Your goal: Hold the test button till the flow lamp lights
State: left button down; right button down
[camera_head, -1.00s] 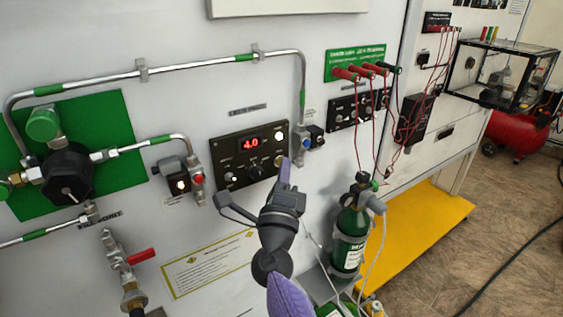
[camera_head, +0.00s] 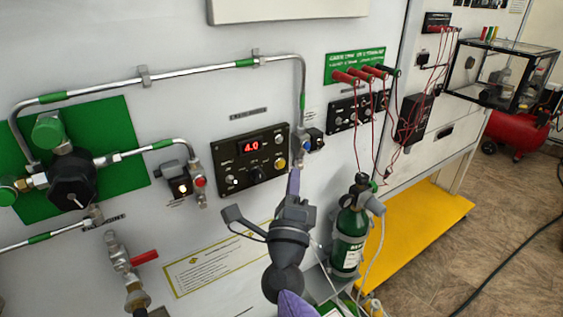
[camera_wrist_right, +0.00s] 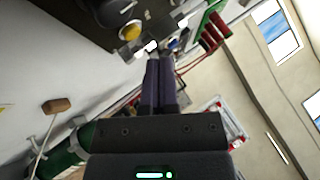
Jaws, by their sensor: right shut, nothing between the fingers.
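A dark control panel (camera_head: 219,150) on the wall has a red display reading 4.0, a black knob (camera_head: 255,173) and a small bright white light (camera_head: 230,180) at lower left. A round yellow button (camera_head: 280,163) sits at its lower right, with a pale round lamp (camera_head: 279,140) above it. The labels are too small to read. The yellow button also shows in the right wrist view (camera_wrist_right: 131,31). My right gripper (camera_head: 294,172) is shut and empty, its tips just right of and below the yellow button, seemingly apart from it. My left gripper is out of view.
A pipe with a blue-and-black valve (camera_head: 315,139) runs close beside the panel's right edge. A green cylinder (camera_head: 350,238) stands to the right of my gripper. Red leads (camera_head: 373,115) hang farther right. A red-handled valve (camera_head: 143,257) projects at lower left.

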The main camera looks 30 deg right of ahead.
jog(key=s+p, duration=0.1)
jog(key=s, duration=0.2)
jog(key=shift+s+d, duration=0.15)
jog(key=shift+s, duration=0.15)
